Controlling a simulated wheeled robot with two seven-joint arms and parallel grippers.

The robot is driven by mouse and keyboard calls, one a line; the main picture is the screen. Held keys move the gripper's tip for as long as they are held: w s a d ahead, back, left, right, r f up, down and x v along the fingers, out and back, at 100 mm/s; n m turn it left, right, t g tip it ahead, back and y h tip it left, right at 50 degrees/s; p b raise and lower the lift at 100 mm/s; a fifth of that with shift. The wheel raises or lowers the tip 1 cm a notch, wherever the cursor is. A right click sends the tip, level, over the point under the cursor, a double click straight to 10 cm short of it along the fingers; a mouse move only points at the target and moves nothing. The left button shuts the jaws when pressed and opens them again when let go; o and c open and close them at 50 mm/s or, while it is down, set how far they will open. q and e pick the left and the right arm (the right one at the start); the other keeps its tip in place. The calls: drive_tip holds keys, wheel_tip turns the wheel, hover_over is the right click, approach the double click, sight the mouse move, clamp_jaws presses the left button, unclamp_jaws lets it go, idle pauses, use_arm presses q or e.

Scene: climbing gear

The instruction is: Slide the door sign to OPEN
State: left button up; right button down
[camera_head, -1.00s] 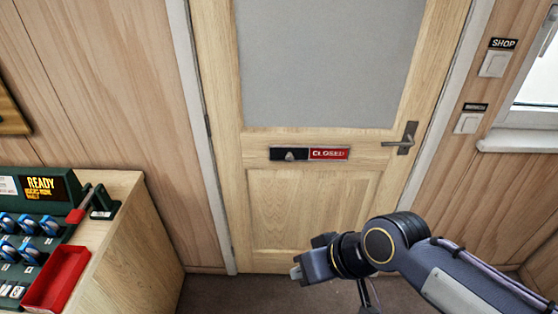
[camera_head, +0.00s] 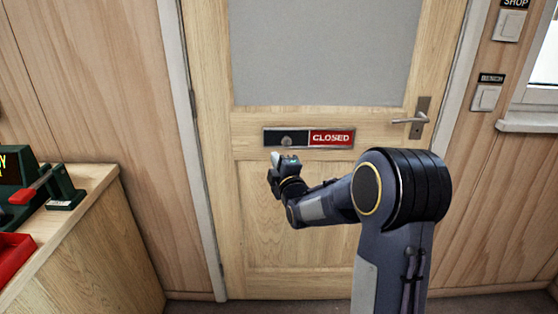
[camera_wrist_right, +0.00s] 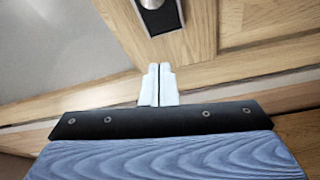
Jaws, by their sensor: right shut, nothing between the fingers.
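The door sign (camera_head: 331,138) is a narrow plate across the wooden door. Its right part is red and reads CLOSED; its left part is a dark slider with a small grey knob (camera_head: 287,141). My right gripper (camera_head: 275,160) is just below the knob in the head view, its fingers shut and empty. In the right wrist view the two pale fingertips (camera_wrist_right: 158,72) are together, pointing at the door just under the dark sign end with the shiny knob (camera_wrist_right: 152,4). The gripper appears apart from the knob. My left gripper is not in view.
The door handle (camera_head: 411,120) is right of the sign, and a frosted pane (camera_head: 320,50) is above it. A wooden counter (camera_head: 95,240) with a green rack and red tray (camera_head: 14,255) stands at left. Switches (camera_head: 486,98) are on the right wall.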

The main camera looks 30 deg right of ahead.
sight(274, 137)
drive_tip(key=shift+r, duration=0.1)
drive_tip(key=p+x, duration=0.1)
drive_tip(key=x, duration=0.9)
drive_tip(key=shift+w, duration=0.1)
drive_tip(key=shift+s+d+f, duration=0.15)
drive_tip(key=shift+s+d, duration=0.25)
drive_tip(key=shift+d, duration=0.2)
drive_tip(key=shift+s+d+f, duration=0.2)
drive_tip(key=shift+s+d, duration=0.2)
drive_tip(key=shift+d, duration=0.2)
drive_tip(key=shift+s+d+f, duration=0.15)
drive_tip(key=shift+s+d, duration=0.2)
drive_tip(key=shift+d, duration=0.1)
